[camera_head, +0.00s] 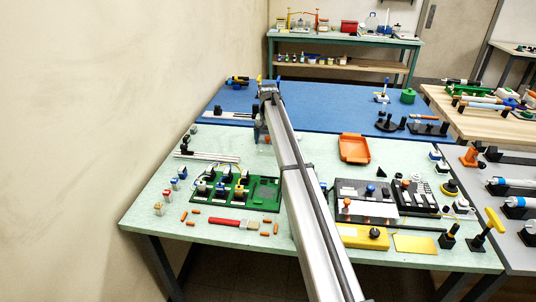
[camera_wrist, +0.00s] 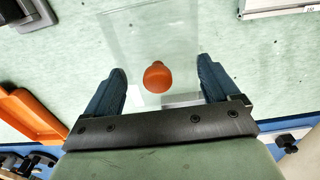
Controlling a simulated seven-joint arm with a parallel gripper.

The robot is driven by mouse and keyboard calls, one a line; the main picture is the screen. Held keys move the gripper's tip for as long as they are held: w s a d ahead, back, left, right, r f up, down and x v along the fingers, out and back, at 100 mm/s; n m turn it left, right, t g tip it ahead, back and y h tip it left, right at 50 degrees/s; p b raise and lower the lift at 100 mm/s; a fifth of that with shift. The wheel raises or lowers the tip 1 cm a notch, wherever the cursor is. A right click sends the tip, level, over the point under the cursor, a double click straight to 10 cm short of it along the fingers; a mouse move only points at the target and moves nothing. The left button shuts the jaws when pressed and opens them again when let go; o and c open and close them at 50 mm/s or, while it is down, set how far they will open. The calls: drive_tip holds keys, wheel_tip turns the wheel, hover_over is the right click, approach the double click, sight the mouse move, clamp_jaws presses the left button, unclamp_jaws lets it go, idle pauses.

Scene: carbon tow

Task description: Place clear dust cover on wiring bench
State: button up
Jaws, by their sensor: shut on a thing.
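The clear dust cover (camera_wrist: 150,32) is a see-through box with an orange knob (camera_wrist: 158,76), seen in the wrist view between my fingers. My gripper (camera_wrist: 161,72) is shut on the cover, with one dark blue finger on each side of the knob. In the head view my gripper (camera_head: 264,122) is at the far part of the mint-green wiring bench (camera_head: 150,205), near its border with the blue surface. The cover is faint there and partly hidden by my arm. I cannot tell whether it touches the bench.
An orange tray (camera_head: 354,149) lies right of my gripper. A green circuit board (camera_head: 262,190) and silver rails (camera_head: 208,157) lie left of my arm. Black component trays (camera_head: 365,188) and a yellow box (camera_head: 362,237) are to the right. Bench surface beneath the cover looks clear.

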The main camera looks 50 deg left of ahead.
sight(268, 159)
drive_tip(key=shift+f, duration=3.25)
drive_tip(key=shift+f, duration=0.15)
drive_tip(key=o, duration=0.8)
wheel_tip(268, 159, up, 12)
drive_tip(key=shift+r, duration=0.2)
